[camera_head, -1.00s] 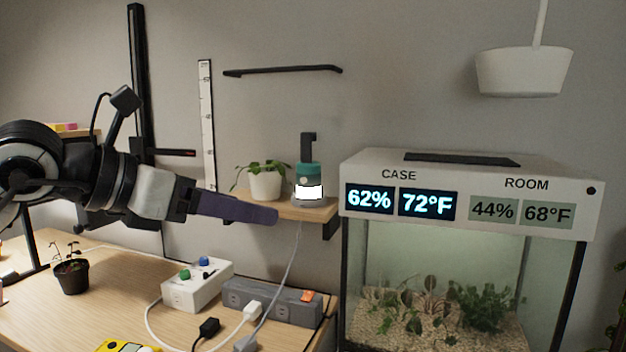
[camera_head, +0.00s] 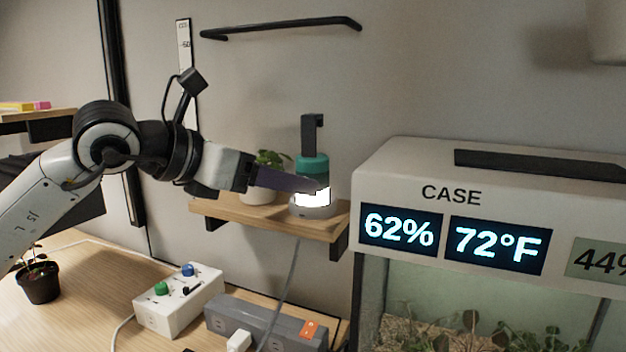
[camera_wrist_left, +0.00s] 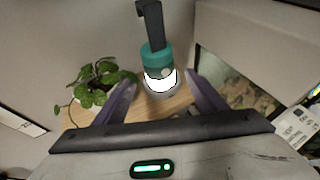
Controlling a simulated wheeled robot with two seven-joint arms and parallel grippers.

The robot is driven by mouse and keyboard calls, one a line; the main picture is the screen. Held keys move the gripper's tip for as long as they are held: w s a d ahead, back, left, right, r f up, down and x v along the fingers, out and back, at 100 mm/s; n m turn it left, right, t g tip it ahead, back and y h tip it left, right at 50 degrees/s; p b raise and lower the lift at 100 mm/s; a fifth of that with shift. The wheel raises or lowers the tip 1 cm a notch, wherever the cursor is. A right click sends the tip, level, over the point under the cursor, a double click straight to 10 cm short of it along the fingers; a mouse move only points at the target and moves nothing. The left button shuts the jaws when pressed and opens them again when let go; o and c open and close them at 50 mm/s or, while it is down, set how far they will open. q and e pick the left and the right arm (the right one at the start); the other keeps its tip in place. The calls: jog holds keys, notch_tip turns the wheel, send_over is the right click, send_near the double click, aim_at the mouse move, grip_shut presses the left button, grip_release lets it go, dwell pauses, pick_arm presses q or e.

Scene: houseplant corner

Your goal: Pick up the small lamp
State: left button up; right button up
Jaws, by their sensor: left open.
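The small lamp (camera_head: 313,168) has a teal body, a black hooked handle on top, a glowing white band and a grey base. It stands upright on a small wooden wall shelf (camera_head: 225,211). My left gripper (camera_head: 318,188) is open at the lamp's height, and a finger covers part of the lamp in the head view. In the left wrist view the lamp (camera_wrist_left: 157,62) stands just beyond and between the two spread purple fingers (camera_wrist_left: 160,95). I cannot tell whether a finger touches it. My right gripper is not in view.
A white-potted trailing plant (camera_wrist_left: 95,84) stands left of the lamp on the shelf. The glass case (camera_head: 480,205) with displays stands close to the right. Below are a white socket box (camera_head: 180,290), a grey power strip (camera_head: 262,325) and a cord (camera_head: 284,285). A black rail (camera_head: 285,27) is above.

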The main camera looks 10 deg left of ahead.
pick_arm(q)
jog(key=x, duration=0.3)
jog(key=p+x, duration=0.1)
jog(key=shift+w+d+r, duration=0.2)
jog(key=shift+w+d, duration=0.05)
jog(key=shift+w, duration=0.05)
jog(key=shift+w+d+f, duration=0.15)
jog(key=shift+w+f, duration=0.05)
jog(key=shift+w, duration=0.15)
jog(key=shift+r, duration=0.1)
jog(key=c, duration=1.3)
